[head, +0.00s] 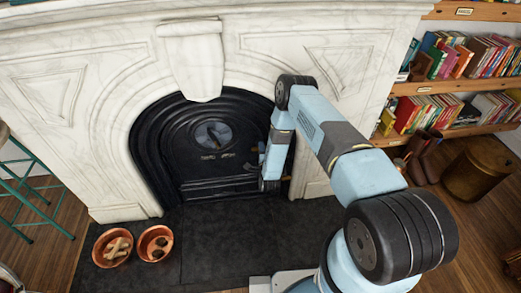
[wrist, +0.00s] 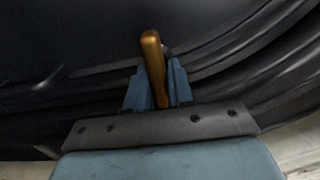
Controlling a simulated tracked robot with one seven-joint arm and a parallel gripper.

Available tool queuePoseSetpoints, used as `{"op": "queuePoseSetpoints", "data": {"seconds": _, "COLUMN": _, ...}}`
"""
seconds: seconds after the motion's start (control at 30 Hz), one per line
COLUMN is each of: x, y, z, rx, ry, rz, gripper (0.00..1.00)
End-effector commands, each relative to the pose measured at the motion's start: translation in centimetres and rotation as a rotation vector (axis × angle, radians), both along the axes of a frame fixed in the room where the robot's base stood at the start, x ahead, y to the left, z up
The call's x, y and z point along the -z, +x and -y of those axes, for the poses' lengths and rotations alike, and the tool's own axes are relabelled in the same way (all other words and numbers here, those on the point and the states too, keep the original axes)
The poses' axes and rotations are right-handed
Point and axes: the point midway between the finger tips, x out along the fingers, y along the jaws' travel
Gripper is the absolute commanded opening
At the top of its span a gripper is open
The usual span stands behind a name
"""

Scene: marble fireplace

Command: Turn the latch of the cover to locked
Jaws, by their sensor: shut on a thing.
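The black fireplace cover (head: 170,150) fills the arched opening of the marble surround. The latch (wrist: 152,58) shows in the wrist view as a brass-coloured handle standing nearly upright, its top leaning slightly left. My gripper (wrist: 157,84) is shut on the latch, with one blue finger on each side of it.
Two copper bowls (head: 113,262) (head: 170,257) stand on the dark hearth (head: 225,250) at left. Bookshelves (head: 470,80) stand at far right. The hearth's middle is clear.

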Motion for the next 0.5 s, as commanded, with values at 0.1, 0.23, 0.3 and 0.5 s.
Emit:
{"op": "queuePoseSetpoints", "data": {"seconds": 0.1, "x": 0.40, "y": -0.19, "z": 0.37, "rx": 0.004, "ry": -0.001, "rz": -0.009, "gripper": 0.00}}
{"op": "queuePoseSetpoints", "data": {"seconds": 0.23, "x": 0.43, "y": -0.20, "z": 0.40, "rx": 0.005, "ry": -0.001, "rz": -0.010, "gripper": 0.00}}
{"op": "queuePoseSetpoints", "data": {"seconds": 0.3, "x": 0.44, "y": -0.20, "z": 0.42, "rx": 0.005, "ry": -0.002, "rz": -0.010, "gripper": 0.00}}
{"op": "queuePoseSetpoints", "data": {"seconds": 0.5, "x": 0.33, "y": -0.13, "z": 0.35, "rx": 0.004, "ry": -0.002, "rz": -0.008, "gripper": 0.39}}
